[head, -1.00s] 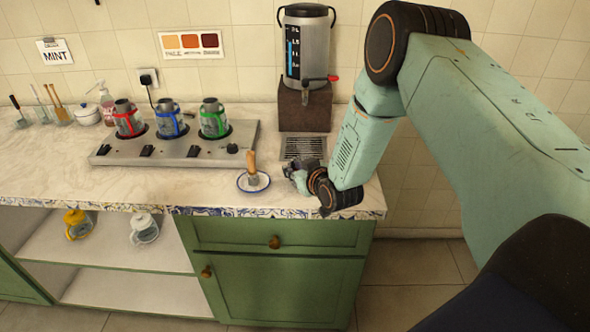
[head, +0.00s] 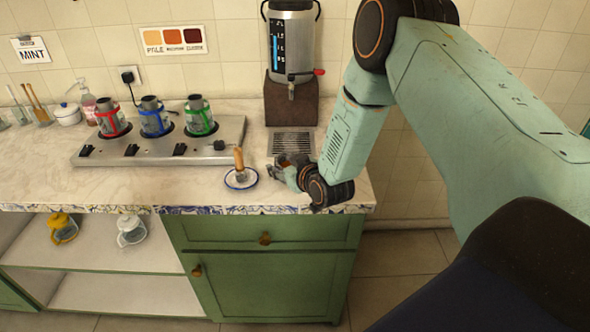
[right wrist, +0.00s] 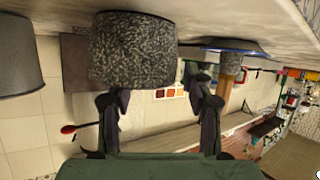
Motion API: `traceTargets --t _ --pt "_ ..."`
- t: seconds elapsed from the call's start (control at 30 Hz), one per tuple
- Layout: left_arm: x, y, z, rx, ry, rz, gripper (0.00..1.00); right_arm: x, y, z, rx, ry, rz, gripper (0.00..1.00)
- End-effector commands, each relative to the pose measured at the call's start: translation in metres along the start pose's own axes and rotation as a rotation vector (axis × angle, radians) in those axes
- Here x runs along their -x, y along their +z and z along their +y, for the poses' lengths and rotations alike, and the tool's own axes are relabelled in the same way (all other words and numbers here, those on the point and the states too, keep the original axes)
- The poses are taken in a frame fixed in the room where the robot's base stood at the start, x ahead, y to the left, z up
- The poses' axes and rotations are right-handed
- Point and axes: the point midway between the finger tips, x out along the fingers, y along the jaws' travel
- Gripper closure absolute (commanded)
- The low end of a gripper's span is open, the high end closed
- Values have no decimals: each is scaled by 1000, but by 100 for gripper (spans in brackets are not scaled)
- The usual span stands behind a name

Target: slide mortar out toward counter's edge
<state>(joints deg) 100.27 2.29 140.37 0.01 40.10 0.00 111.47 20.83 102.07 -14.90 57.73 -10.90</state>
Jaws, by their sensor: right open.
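The mortar (right wrist: 132,52) is a dark, speckled stone vessel, seen large in the right wrist view, where the counter is at the top of the picture. My right gripper (right wrist: 160,98) is open. Its left finger overlaps the mortar's edge in the picture; contact cannot be told. Its right finger is to the right of the mortar. In the head view my right gripper (head: 284,172) is low over the counter (head: 210,190) near its front edge, and it and the wrist largely hide the mortar. My left gripper is not in view.
A blue-rimmed saucer (head: 232,185) with a wooden-handled tool (head: 239,160) stands left of my right gripper. Behind are a drip grille (head: 291,141) and the urn (head: 293,45). A stove (head: 160,150) with several pots is at the left.

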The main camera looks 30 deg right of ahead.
Motion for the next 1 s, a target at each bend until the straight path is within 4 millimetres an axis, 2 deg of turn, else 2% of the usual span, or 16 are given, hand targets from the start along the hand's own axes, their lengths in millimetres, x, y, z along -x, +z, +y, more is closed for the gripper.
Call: traceTargets --t 0.5,0.7,1.0 --pt "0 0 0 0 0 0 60 88 -1 2 -7 1 4 48" --pt "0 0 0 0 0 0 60 104 -1 2 -4 1 4 48" --pt "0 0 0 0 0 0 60 107 -1 1 0 -1 4 48"
